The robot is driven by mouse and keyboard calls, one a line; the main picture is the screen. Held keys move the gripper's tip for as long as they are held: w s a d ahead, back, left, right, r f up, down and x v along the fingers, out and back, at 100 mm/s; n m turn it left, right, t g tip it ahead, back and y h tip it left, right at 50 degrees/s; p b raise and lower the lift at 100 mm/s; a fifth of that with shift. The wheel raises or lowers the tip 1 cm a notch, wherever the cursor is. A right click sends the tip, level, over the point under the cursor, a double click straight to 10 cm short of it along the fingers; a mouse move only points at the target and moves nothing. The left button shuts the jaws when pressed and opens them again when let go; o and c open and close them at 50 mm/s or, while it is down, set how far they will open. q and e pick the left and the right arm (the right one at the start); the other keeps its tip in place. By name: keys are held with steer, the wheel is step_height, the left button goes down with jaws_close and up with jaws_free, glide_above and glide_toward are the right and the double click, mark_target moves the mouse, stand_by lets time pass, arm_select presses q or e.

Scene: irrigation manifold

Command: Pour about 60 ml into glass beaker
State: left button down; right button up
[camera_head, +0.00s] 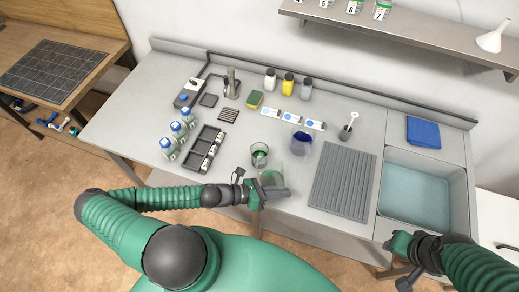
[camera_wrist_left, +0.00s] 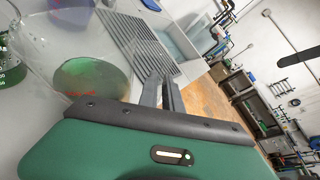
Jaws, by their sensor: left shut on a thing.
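My left gripper (camera_head: 272,192) is shut on a clear vessel (camera_head: 271,174) at the front edge of the bench. In the left wrist view this vessel (camera_wrist_left: 92,78) is large and see-through, with green liquid and a small red mark. A smaller glass beaker (camera_head: 259,155) with dark green in it stands just behind and to the left of it. Part of a marked green vessel (camera_wrist_left: 10,65) shows at the left edge of the wrist view. I cannot tell whether any liquid is flowing. My right gripper (camera_head: 402,250) is in front of the sink, and its fingers are unclear.
A blue-tinted beaker (camera_head: 301,143) stands behind the held vessel. A ribbed grey mat (camera_head: 342,182) and a sink (camera_head: 422,188) lie to the right. A dark tray (camera_head: 203,150) and several capped bottles (camera_head: 178,131) are on the left. A shelf (camera_head: 410,35) hangs above.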

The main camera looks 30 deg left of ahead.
arm_select(q)
steer(key=d+f+m+y+b, duration=0.1)
steer(key=s+d+f+m+t+y+b, duration=0.1)
steer(key=f, duration=0.1)
steer(key=s+d+f+m+y+b, duration=0.1)
steer(key=f+b, duration=0.1)
steer(key=shift+s+m, duration=0.1)
steer(key=shift+m, duration=0.2)
stand_by(0.7)
